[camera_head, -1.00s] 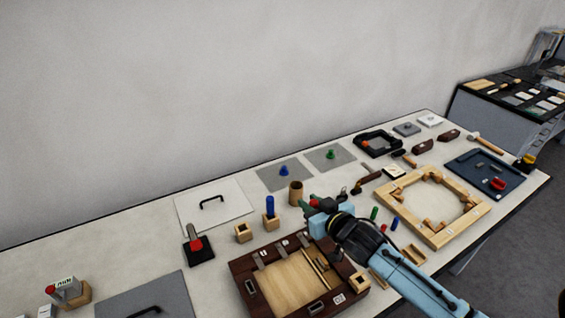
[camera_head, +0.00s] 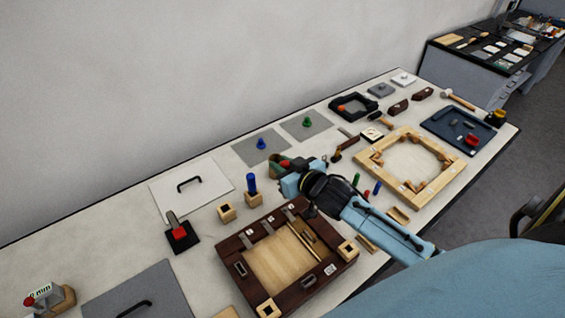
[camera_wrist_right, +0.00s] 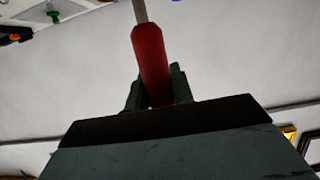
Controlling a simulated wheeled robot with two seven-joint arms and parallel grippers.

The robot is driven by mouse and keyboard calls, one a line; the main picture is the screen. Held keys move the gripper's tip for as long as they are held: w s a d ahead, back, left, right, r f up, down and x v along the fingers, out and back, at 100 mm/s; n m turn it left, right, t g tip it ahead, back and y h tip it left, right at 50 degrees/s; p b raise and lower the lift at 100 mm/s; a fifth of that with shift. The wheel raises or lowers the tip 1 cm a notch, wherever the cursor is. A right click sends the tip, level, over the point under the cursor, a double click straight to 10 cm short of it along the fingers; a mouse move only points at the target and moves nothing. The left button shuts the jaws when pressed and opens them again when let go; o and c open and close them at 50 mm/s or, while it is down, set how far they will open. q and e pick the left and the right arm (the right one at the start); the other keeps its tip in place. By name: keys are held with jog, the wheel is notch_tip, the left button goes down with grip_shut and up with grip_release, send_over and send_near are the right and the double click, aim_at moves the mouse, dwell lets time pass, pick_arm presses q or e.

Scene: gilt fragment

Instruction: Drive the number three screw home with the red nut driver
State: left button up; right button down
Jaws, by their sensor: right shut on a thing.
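My right gripper (camera_head: 287,166) is over the middle of the bench and shut on the red nut driver (camera_head: 285,163). In the right wrist view the driver's red handle (camera_wrist_right: 150,62) stands between the green fingers, with its metal shaft running out of the top of the picture. The dark wooden frame (camera_head: 232,283) with a pale inner board lies below and left of the gripper. Small labelled metal fittings (camera_head: 268,226) sit along its back edge. Their numbers are too small to read, so I cannot tell which is number three. My left gripper is out of view.
A blue-handled driver (camera_head: 251,183) stands in a wooden block beside an empty block (camera_head: 227,212). A red-handled tool on a black base (camera_head: 179,234) is at left. The octagonal light wood frame (camera_head: 443,187) and blue tray (camera_head: 436,119) lie at right.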

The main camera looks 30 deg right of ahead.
jog(key=shift+f+b, duration=1.6)
jog(key=shift+f, duration=1.25)
